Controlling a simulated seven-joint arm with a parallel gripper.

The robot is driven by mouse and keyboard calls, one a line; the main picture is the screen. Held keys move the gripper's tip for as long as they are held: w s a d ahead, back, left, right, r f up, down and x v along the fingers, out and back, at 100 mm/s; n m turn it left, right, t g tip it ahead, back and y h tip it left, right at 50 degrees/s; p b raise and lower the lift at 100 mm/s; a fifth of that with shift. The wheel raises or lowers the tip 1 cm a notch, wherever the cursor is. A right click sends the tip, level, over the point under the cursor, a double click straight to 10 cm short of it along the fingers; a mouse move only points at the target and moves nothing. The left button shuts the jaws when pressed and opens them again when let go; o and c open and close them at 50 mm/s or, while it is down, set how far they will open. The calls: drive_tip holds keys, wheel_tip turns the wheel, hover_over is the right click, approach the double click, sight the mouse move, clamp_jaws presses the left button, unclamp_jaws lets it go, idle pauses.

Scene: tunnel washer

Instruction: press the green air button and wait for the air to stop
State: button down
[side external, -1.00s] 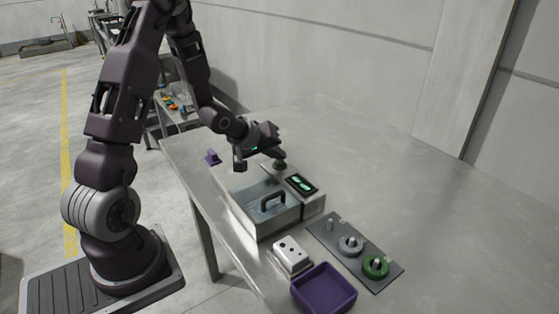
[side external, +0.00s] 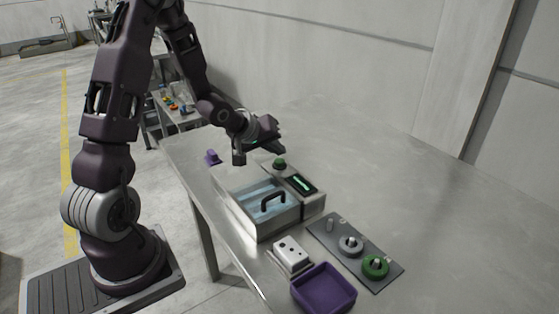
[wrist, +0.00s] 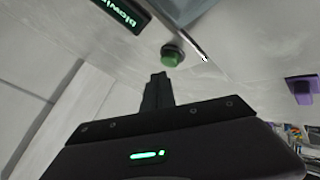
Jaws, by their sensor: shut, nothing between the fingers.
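The green air button (side external: 279,163) stands on the back end of the washer (side external: 262,225), beside its display. It also shows in the wrist view (wrist: 171,56), just beyond my fingertips. My gripper (side external: 277,147) is shut and empty, a little above the button and apart from it in the side view. In the wrist view my closed fingers (wrist: 158,78) point toward the button. The washer display (side external: 302,184) is lit green; in the wrist view the display (wrist: 120,12) reads "blowin", cut off by the frame edge. The washer's tunnel has a clear bluish cover with a dark handle (side external: 273,200).
A plate with a peg and two rings (side external: 330,242), a white block with holes (side external: 291,255) and a purple tray (side external: 324,289) lie in front of the washer. A purple piece (side external: 212,158) stands at the left table edge. The table's right side is clear.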

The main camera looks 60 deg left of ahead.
sight(277, 162)
drive_tip(key=shift+r, duration=2.55)
drive_tip(key=s+d+r+m+g, duration=0.1)
drive_tip(key=s+d+r+m, duration=0.2)
drive_tip(key=s+d, duration=0.3)
drive_tip(key=s+d+r+m+g+h, duration=0.1)
drive_tip(key=s+d+r+m, duration=0.3)
drive_tip(key=s, duration=0.7)
drive_tip(key=s+d+r+m+g+h, duration=0.1)
drive_tip(key=s+d+r+m, duration=0.2)
drive_tip(key=s+d, duration=0.6)
drive_tip(key=shift+s+r+m, duration=0.2)
drive_tip(key=shift+r+m, duration=0.1)
drive_tip(key=shift+m, duration=0.4)
